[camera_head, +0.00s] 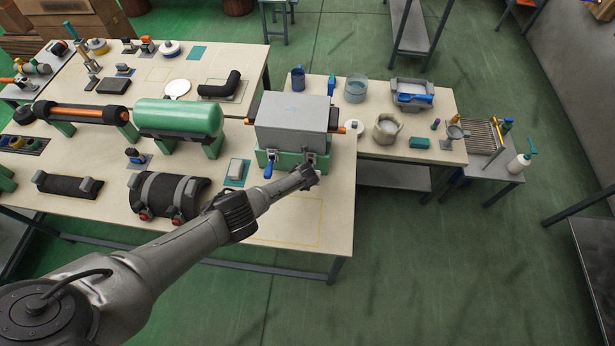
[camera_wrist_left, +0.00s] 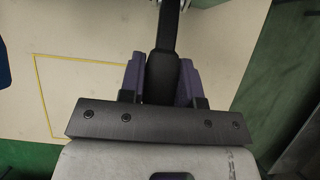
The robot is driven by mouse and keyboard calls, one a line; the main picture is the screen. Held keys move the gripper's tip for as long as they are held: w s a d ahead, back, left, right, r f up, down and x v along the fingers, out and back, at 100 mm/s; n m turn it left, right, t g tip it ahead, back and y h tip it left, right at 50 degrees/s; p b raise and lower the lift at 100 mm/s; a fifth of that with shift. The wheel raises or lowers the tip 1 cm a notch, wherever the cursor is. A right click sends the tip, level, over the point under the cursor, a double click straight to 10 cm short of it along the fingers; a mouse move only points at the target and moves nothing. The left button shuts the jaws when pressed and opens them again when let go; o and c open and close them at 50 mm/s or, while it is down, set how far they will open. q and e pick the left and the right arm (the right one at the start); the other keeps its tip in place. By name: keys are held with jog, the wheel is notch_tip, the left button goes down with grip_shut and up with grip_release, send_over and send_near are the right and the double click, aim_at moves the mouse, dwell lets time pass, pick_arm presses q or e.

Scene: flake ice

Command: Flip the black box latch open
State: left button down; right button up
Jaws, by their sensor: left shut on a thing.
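The grey-lidded box (camera_head: 292,115) sits on a green base (camera_head: 264,157) near the table's right end. Its front carries two latches: one with a blue handle (camera_head: 268,170) hanging down on the left, and a black latch on the right, mostly hidden by my gripper in the head view. My left gripper (camera_head: 311,172) is at that right latch. In the left wrist view, its purple-sided fingers (camera_wrist_left: 162,80) are shut on a dark latch handle (camera_wrist_left: 164,50), which runs up toward the top edge. Whether the latch is open is unclear. My right gripper is out of view.
A green cylinder (camera_head: 178,117) on stands is left of the box. A small grey block (camera_head: 237,169) lies on a teal mat left of my gripper. A side table with a cloth sack (camera_head: 387,128) stands right. The tabletop within the yellow outline is clear.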

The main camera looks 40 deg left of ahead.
pick_arm(q)
jog(key=c, duration=1.1)
grip_release()
jog(key=shift+o, duration=1.4)
jog(key=shift+r, duration=0.1)
jog(key=p+v, duration=0.7)
jog(key=v, duration=0.6)
jog(key=shift+s+r, duration=0.2)
jog(key=shift+r, duration=0.05)
jog(key=shift+d, duration=0.1)
